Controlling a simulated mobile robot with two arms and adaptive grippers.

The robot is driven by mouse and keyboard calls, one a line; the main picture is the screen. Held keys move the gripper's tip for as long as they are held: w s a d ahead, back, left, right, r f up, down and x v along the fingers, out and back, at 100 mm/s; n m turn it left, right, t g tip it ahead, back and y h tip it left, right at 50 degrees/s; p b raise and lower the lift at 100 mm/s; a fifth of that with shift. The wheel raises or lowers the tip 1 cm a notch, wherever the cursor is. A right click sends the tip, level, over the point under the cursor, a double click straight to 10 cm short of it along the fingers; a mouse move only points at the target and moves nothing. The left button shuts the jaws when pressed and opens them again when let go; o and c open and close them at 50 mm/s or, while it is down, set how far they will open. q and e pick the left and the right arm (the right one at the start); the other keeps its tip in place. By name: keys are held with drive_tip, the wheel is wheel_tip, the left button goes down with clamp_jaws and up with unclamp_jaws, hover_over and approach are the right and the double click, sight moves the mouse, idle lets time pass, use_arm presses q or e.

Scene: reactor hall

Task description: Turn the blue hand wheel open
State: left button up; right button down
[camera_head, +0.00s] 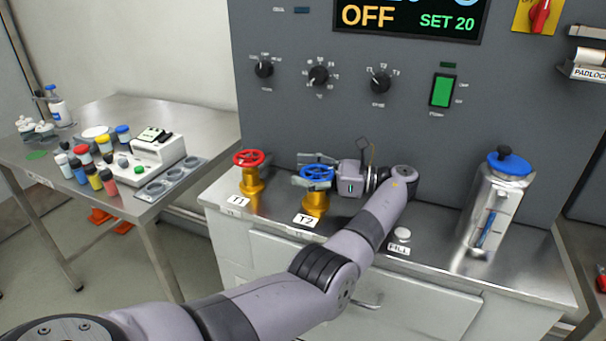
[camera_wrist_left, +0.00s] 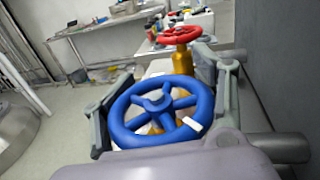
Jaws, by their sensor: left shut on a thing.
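The blue hand wheel (camera_head: 317,172) sits on top of a brass valve behind the T2 label on the steel counter. In the left wrist view the blue hand wheel (camera_wrist_left: 162,112) fills the middle, with spokes, a hub and a white mark on its rim at lower right. My left gripper (camera_head: 318,178) comes at it from the right and is shut on the wheel's rim, with one finger on each side. The fingers also show in the left wrist view (camera_wrist_left: 165,110). My right gripper is not in view.
A red hand wheel (camera_head: 248,158) on a brass valve stands left, behind label T1. A steel canister with a blue lid (camera_head: 508,162) stands right. The grey panel (camera_head: 290,110) with knobs rises close behind. A side table (camera_head: 110,108) holds bottles and a device.

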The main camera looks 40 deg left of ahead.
sight(304, 169)
use_arm(q)
drive_tip(key=shift+d+f, duration=0.1)
drive_tip(key=shift+f, duration=0.15)
drive_tip(key=o, duration=0.8)
drive_tip(key=shift+c, duration=0.2)
drive_tip(key=shift+o, duration=1.3)
drive_tip(key=shift+d+r, duration=0.1)
drive_tip(key=shift+d, duration=0.05)
drive_tip(key=shift+r, duration=0.1)
drive_tip(key=shift+r, duration=0.1)
wheel_tip(304, 169, up, 10)
drive_tip(key=shift+f, duration=0.1)
drive_tip(key=shift+o, duration=0.4)
